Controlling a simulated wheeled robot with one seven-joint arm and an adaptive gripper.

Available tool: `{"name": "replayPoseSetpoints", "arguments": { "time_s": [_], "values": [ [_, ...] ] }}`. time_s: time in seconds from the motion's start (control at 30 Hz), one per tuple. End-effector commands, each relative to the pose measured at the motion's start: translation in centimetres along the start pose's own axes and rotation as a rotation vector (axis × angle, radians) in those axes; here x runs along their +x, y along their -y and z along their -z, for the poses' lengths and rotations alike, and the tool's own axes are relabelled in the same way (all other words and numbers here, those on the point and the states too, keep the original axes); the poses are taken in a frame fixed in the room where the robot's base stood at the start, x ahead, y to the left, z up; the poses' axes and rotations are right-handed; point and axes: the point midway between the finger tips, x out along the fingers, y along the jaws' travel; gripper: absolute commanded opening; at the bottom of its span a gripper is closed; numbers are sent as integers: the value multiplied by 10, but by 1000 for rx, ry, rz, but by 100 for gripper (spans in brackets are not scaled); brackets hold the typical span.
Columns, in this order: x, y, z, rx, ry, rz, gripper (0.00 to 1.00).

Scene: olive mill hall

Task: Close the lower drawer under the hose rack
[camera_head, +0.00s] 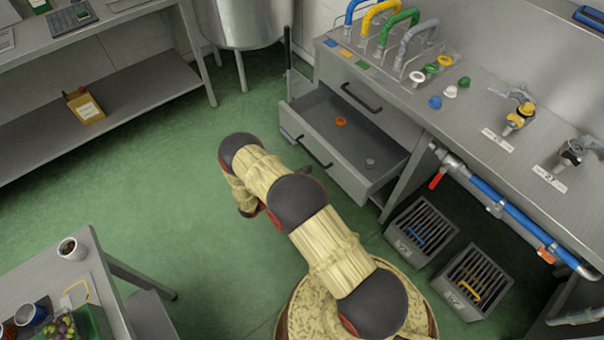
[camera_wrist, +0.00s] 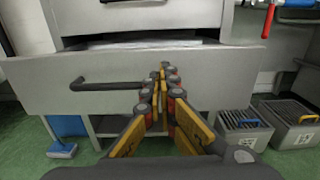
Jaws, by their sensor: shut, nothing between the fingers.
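The lower drawer (camera_head: 350,140) under the hose rack (camera_head: 385,30) stands pulled out, with an orange ring (camera_head: 341,122) and a small grey round piece (camera_head: 370,163) inside. Its grey front (camera_wrist: 225,79) with a dark bar handle (camera_wrist: 105,86) fills the middle of the wrist view. My gripper (camera_wrist: 158,72) is shut and empty, its fingertips before the drawer front just right of the handle. I cannot tell whether they touch it. The upper drawer (camera_head: 345,86) above is shut.
Two grated bins (camera_head: 421,231) (camera_head: 475,281) stand on the floor right of the drawer. A blue pipe with a red-handled valve (camera_head: 437,180) runs under the counter. A table with cups and a fruit crate (camera_head: 92,322) is lower left. Green floor left of my arm is clear.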

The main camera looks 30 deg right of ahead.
Motion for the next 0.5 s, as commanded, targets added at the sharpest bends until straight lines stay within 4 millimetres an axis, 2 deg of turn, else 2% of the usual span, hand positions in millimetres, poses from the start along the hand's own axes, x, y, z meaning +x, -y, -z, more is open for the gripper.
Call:
{"name": "replayPoseSetpoints", "arguments": {
  "time_s": [0.03,0.3,0.5],
  "values": [
    [12,1,2,1,-1,5,0],
    [63,1,2,2,-1,5,0],
    [88,1,1,2,-1,3,0]
  ]
}}
